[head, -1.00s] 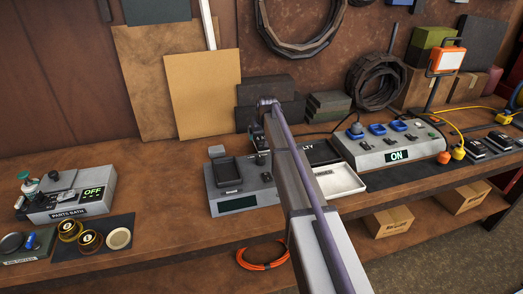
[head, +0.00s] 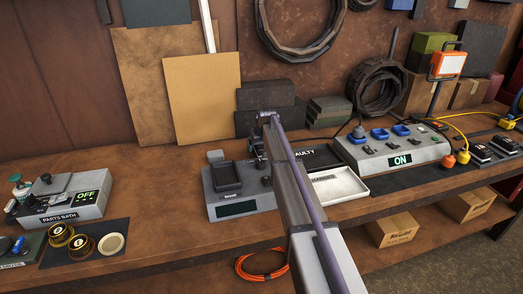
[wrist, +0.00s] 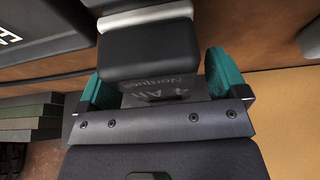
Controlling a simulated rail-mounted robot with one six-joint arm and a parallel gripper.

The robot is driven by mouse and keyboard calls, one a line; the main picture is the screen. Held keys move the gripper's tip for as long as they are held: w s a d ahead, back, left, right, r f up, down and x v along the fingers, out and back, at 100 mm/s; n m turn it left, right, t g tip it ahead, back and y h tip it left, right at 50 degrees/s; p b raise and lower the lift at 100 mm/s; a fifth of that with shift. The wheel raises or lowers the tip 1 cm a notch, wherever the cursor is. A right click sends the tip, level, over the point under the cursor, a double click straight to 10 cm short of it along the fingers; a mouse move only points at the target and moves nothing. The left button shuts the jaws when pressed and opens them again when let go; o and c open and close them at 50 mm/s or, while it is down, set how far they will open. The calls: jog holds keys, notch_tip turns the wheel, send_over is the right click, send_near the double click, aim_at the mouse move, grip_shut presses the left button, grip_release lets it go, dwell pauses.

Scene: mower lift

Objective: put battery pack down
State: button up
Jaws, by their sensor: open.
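The dark battery pack (wrist: 150,62), marked "4 Ah" and "Norquell" upside down, lies in front of my gripper in the wrist view. My gripper (wrist: 162,82) is open, with one teal finger on each side of the pack; I cannot tell whether they touch it. What lies under the pack is hidden. In the head view my gripper (head: 257,152) is low, between the grey tester-like unit (head: 237,209) with a black cradle and the black tray marked "FAULTY" (head: 325,158). My arm hides much of this area there.
A white tray (head: 350,188) lies in front of the black tray. The grey switch box reading "ON" (head: 395,148) stands to the right, with cables beyond. The parts bath (head: 66,197) is at the left. Bare bench (head: 160,190) lies between it and the tester-like unit.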

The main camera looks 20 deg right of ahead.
jog(key=c, duration=1.4)
